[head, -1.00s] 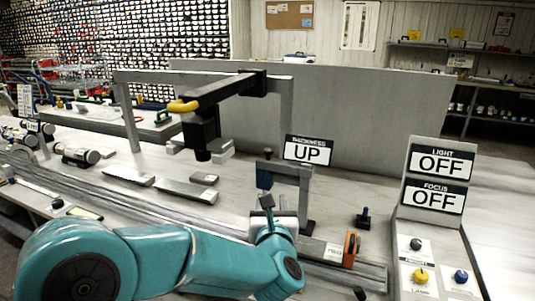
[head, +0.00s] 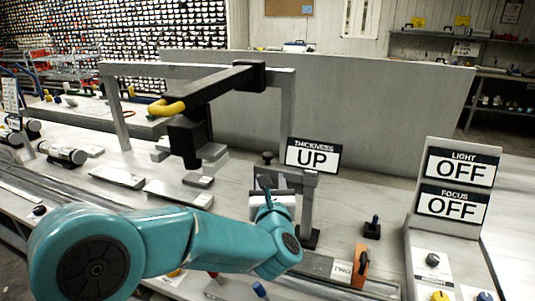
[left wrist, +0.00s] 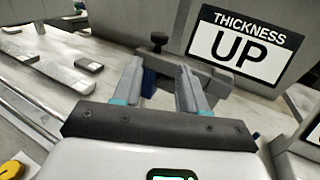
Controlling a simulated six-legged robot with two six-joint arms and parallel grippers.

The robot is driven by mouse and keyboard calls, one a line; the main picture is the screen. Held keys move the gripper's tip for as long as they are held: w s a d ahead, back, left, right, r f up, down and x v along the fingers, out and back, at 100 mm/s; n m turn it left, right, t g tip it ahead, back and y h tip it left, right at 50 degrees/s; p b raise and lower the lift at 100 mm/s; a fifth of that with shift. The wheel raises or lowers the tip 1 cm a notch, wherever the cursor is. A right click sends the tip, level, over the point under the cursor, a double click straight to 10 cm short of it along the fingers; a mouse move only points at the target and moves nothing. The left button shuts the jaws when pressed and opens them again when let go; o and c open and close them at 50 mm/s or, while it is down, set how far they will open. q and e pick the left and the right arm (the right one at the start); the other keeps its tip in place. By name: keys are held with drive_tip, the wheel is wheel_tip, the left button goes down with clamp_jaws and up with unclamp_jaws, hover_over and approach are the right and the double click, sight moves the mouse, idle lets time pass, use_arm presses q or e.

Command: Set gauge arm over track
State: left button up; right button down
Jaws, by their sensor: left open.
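The metal track (head: 50,193) runs along the bench's front, partly hidden by my teal left arm. My left gripper (head: 266,187) is at a small grey frame, right of and below the gauge arm. In the left wrist view its fingers (left wrist: 162,85) are apart, with a blue piece showing between them. My right gripper is out of view.
A panel with LIGHT OFF (head: 461,168) and FOCUS OFF (head: 452,205) signs stands at the right, with knobs below. An orange-handled piece (head: 360,266) sits at the front. A grey partition (head: 370,110) stands behind.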

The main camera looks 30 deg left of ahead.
sight(269, 160)
use_arm(q)
drive_tip(key=p+x, duration=0.3)
drive_tip(key=x, duration=0.8)
drive_tip(key=shift+r, duration=0.1)
drive_tip(key=shift+x, duration=0.8)
drive_tip(key=shift+a, duration=0.1)
clamp_jaws()
